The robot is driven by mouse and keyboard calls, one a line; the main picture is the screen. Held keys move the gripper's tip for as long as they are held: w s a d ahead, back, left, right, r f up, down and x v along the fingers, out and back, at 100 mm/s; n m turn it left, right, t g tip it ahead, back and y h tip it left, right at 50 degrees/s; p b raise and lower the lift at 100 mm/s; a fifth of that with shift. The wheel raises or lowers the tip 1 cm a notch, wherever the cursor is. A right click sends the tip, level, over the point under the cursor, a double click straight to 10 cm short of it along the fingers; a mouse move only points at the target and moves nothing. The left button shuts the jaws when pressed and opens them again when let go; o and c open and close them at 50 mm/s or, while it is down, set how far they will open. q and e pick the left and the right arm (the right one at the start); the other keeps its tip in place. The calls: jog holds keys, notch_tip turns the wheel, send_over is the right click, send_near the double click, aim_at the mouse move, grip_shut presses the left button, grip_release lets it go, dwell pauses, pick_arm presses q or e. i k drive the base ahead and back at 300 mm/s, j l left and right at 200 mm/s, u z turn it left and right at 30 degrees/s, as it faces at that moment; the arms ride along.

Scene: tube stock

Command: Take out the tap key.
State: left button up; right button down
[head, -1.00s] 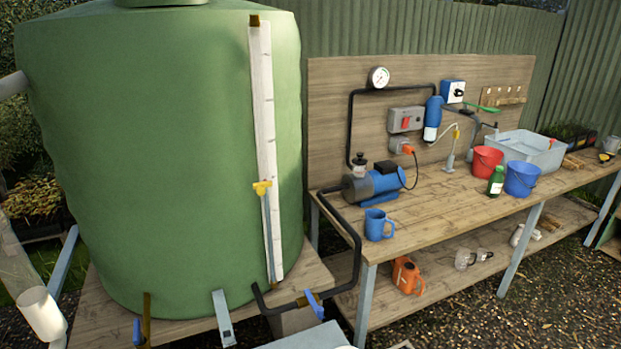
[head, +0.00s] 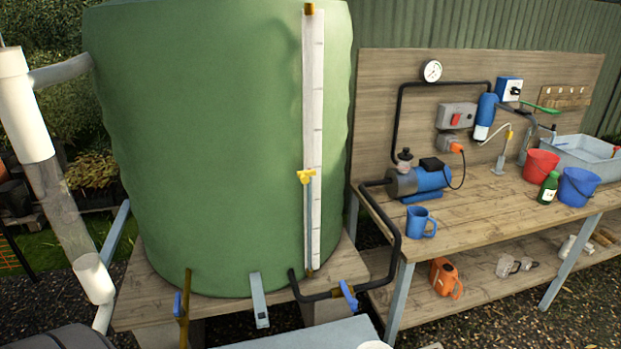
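I cannot pick out a tap key in the head view. Taps with blue handles show low on the green tank (head: 220,150): a brass tap (head: 183,308) at its left and a blue lever (head: 348,295) on the black pipe at its right. A wooden hook board (head: 562,97) is on the back panel at the right; what hangs there is too small to tell. Neither of my grippers is in view.
A wooden workbench (head: 470,215) at the right carries a blue pump (head: 420,182), a blue mug (head: 420,222), a red bucket (head: 541,167), a blue bucket (head: 577,187) and a grey basin (head: 590,155). An orange jug (head: 445,278) stands on its lower shelf. A white and clear pipe (head: 60,190) stands at the left.

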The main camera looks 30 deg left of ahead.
aim_at(179, 310)
jog(key=u, duration=2.05)
